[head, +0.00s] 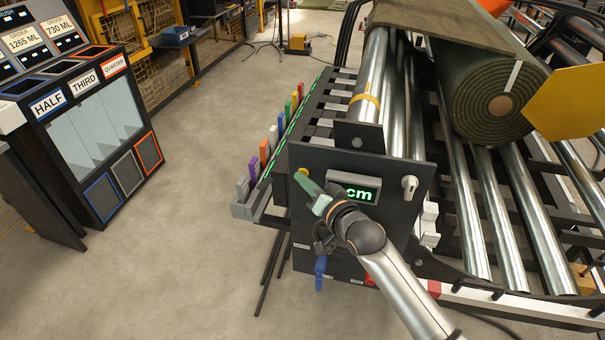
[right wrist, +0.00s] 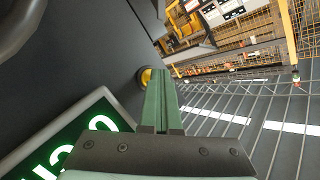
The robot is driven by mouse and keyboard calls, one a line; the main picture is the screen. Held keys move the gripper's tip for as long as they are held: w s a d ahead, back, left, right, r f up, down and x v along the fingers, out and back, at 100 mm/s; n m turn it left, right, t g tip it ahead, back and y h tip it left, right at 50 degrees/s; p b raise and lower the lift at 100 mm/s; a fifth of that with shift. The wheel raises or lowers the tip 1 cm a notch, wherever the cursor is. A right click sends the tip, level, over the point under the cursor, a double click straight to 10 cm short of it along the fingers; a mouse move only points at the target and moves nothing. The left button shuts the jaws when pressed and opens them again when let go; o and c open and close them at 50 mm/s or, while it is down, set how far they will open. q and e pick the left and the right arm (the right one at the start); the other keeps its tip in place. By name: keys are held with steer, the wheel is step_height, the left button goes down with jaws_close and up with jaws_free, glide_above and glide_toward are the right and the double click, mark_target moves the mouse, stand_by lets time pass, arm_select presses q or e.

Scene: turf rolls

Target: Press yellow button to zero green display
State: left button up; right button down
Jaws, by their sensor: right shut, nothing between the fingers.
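The green display (head: 352,192) is set in the dark front panel (head: 330,165) of the roll machine. Its left part is hidden by my right gripper and "cm" shows. In the right wrist view the display (right wrist: 75,135) fills the lower left with lit green characters, seen tilted and partly hidden. The yellow button (head: 304,171) is at the panel's upper left; it also shows in the right wrist view (right wrist: 146,76). My right gripper (head: 300,175) is shut and empty, its green fingertips (right wrist: 157,72) at the button. I cannot tell whether they touch it. My left gripper is not in view.
A turf roll (head: 490,100) lies on metal rollers at the right. A silver knob (head: 409,184) is right of the display, and a blue handle (head: 320,270) hangs below. Colored blocks (head: 265,150) line the machine's left side. A bin stand (head: 85,120) stands left, with clear floor between.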

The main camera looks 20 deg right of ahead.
stand_by(0.3)
steer(key=shift+s+a+p, duration=0.45)
steer(key=shift+s+p, duration=0.15)
steer(key=shift+s, duration=0.05)
steer(key=shift+s, duration=0.1)
steer(key=s+a+p, duration=0.1)
steer(key=s, duration=0.1)
steer(key=s+a+p, duration=0.1)
steer(key=s, duration=0.1)
steer(key=shift+a, duration=0.4)
stand_by(0.5)
